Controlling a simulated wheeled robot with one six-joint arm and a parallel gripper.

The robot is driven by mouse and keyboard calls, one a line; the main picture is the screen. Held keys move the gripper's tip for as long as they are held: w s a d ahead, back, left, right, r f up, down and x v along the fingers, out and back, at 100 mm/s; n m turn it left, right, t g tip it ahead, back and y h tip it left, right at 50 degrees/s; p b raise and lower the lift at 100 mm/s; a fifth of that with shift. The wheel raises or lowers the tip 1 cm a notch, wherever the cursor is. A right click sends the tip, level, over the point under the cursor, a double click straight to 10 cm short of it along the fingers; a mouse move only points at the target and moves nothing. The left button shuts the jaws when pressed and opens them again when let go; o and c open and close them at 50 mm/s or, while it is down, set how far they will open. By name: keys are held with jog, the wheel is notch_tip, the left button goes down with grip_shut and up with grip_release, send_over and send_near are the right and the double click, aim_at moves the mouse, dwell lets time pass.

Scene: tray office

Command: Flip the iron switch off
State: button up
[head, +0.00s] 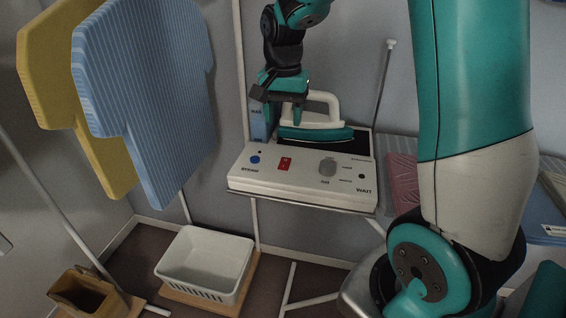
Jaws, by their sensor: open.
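The red iron switch (285,163) sits on the sloped front of a white control panel (310,187), between a blue button (255,159) and a grey knob (327,167). Its rocker position is too small to tell. The iron (318,132), teal with a white handle, rests behind the panel on a dark plate. My gripper (281,108) is open and points down, above and behind the switch, in front of the iron's left part. It appears apart from the switch and holds nothing that I can see.
A blue striped shirt (150,90) and a yellow one (60,60) hang at left. A white basket (205,262) is below. Folded pink cloth (403,183) lies at right. The space directly above the panel's front is clear.

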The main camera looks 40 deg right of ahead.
aim_at(283, 167)
notch_tip(283, 167, down, 12)
jog(key=shift+f, duration=0.15)
jog(key=shift+c, duration=0.2)
